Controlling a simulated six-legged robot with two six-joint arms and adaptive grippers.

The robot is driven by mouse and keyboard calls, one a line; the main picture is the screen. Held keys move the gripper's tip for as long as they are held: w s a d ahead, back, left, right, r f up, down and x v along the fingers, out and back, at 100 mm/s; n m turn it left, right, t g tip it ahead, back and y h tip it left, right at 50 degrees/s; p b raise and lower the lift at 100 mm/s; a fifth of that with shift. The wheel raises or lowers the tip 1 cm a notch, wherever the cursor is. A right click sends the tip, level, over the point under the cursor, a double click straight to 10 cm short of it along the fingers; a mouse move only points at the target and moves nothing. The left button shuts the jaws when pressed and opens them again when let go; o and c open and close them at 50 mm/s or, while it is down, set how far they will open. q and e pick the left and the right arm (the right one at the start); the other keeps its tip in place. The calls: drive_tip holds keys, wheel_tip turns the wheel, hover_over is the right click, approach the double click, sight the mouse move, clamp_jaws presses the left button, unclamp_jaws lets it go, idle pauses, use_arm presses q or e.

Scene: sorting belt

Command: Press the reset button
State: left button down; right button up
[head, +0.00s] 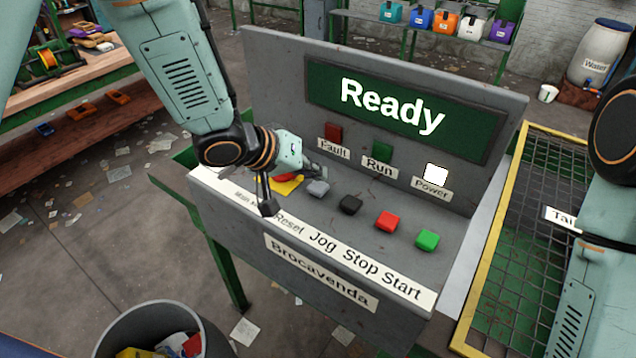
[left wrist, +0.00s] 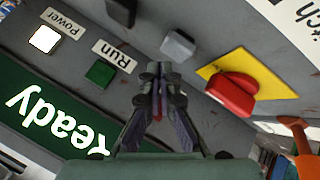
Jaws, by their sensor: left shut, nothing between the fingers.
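The reset button is the grey button (head: 318,188) above the "Reset" label on the sloping console, between the red main switch on its yellow plate (head: 287,187) and the black button. It also shows in the left wrist view (left wrist: 178,45), just beyond and right of the fingertips. My left gripper (head: 320,172) is shut and empty over the console, just behind the grey button in the head view. In the left wrist view its fingertips (left wrist: 159,72) look apart from the button; the exact gap is unclear. My right gripper is out of view.
The console also carries a black jog button (head: 350,204), a red stop button (head: 387,221) and a green start button (head: 428,239). The screen (head: 395,110) reads "Ready". The power lamp (head: 436,173) is lit white. A yellow-framed mesh guard (head: 520,240) stands right.

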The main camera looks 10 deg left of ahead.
sight(314, 188)
use_arm(q)
drive_tip(key=shift+r+p, duration=1.5)
drive_tip(key=shift+p, duration=0.25)
drive_tip(key=shift+r+p, duration=0.65)
drive_tip(key=shift+r, duration=0.45)
drive_tip(key=shift+f, duration=0.1)
drive_tip(key=shift+s, duration=0.1)
